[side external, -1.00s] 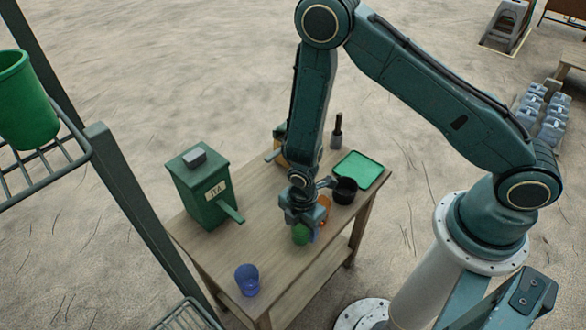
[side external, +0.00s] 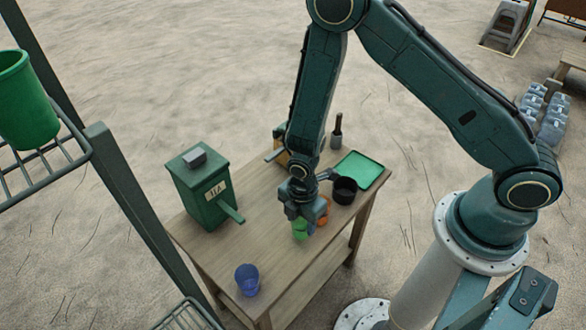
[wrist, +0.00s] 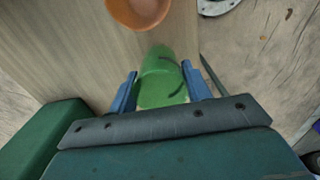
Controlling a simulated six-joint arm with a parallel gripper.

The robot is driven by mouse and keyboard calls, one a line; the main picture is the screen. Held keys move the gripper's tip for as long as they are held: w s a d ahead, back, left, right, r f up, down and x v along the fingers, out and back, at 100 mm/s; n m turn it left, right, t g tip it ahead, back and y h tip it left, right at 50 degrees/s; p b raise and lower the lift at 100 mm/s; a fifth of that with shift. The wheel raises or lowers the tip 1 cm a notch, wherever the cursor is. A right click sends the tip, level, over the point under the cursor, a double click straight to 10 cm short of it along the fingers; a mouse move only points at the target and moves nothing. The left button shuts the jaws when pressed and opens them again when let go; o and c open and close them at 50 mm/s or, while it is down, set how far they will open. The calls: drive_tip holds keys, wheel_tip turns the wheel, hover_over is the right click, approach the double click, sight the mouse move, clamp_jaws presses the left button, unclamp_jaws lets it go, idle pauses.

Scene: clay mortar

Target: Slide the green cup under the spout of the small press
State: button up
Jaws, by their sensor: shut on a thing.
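The green cup (side external: 300,230) is between the fingers of my gripper (side external: 301,220), low over the wooden table. In the wrist view, the blue fingers of my gripper (wrist: 160,92) stand on either side of the green cup (wrist: 158,66), shut on it. I cannot tell whether its base touches the table. A dark green box press (side external: 203,190) with a label and a spout (side external: 231,213) stands to the left, apart from the cup. A second, yellowish device (side external: 281,157) stands behind my arm, mostly hidden, with only part of it and a lever or spout showing.
An orange cup (side external: 324,209) stands close to the right of my gripper. A black pot (side external: 344,190) and a green tray (side external: 358,170) are further right. A blue cup (side external: 247,280) is near the front edge. The tabletop (side external: 262,225) between cup and green box is clear.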

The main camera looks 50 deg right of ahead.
drive_tip(key=shift+r, duration=1.6)
drive_tip(key=shift+w, duration=0.15)
drive_tip(key=w+d, duration=0.2)
drive_tip(key=w, duration=0.7)
drive_tip(key=w+d+r, duration=0.1)
drive_tip(key=w+d, duration=0.1)
drive_tip(key=w, duration=0.7)
drive_tip(key=shift+w+d, duration=0.2)
drive_tip(key=shift+w, duration=0.05)
drive_tip(key=shift+f, duration=0.2)
drive_tip(key=shift+f, duration=2.95)
drive_tip(key=shift+d+f, duration=0.1)
drive_tip(key=shift+f, duration=0.05)
drive_tip(key=shift+w+d, duration=0.45)
drive_tip(key=shift+d, duration=0.25)
drive_tip(key=shift+w+d, duration=0.4)
drive_tip(key=shift+d, duration=0.3)
